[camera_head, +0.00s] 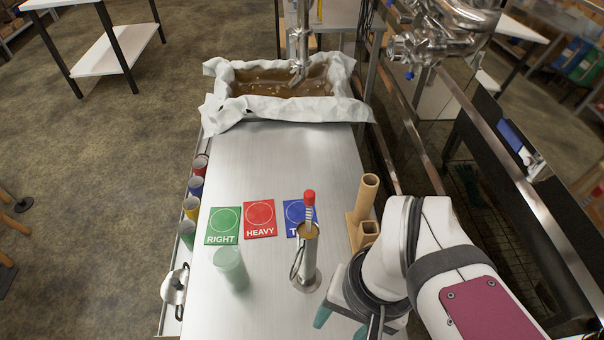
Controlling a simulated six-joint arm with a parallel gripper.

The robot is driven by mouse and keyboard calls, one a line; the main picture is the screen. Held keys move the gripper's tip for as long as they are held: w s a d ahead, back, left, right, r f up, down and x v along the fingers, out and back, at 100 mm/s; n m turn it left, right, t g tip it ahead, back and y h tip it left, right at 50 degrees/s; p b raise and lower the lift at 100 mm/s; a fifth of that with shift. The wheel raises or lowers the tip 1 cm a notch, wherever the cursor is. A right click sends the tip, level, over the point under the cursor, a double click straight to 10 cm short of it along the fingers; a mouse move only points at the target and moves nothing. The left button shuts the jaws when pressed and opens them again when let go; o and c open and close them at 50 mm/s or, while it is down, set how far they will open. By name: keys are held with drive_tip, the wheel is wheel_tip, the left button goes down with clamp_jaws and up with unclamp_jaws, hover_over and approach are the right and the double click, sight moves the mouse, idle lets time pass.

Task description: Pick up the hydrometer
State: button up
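The hydrometer (309,206) has a red top and a pale striped stem. It stands upright in the mouth of a tall metal cup (308,262), and its lower part is hidden inside. The cup has a side handle and stands on the steel table (250,170). My gripper (341,325) is at the lower edge of the view, in front of the cup and slightly to its right. Its two teal fingertips are apart, with nothing seen between them. Part of the gripper is hidden by my own arm.
A pale green cylinder (232,268) stands left of the cup. Green (224,226), red (260,219) and blue (294,216) cards lie behind. A wooden holder with tubes (364,208) is close on the right. A cloth-lined pan of brown liquid (282,82) is at the back.

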sight(309, 203)
drive_tip(key=w+a+r+n+h, duration=0.25)
drive_tip(key=w+r+n, duration=0.85)
drive_tip(key=w+r, duration=0.65)
drive_tip(key=shift+y, duration=0.35)
drive_tip(key=f, duration=1.5)
drive_tip(key=shift+s+a+f, duration=0.2)
clamp_jaws()
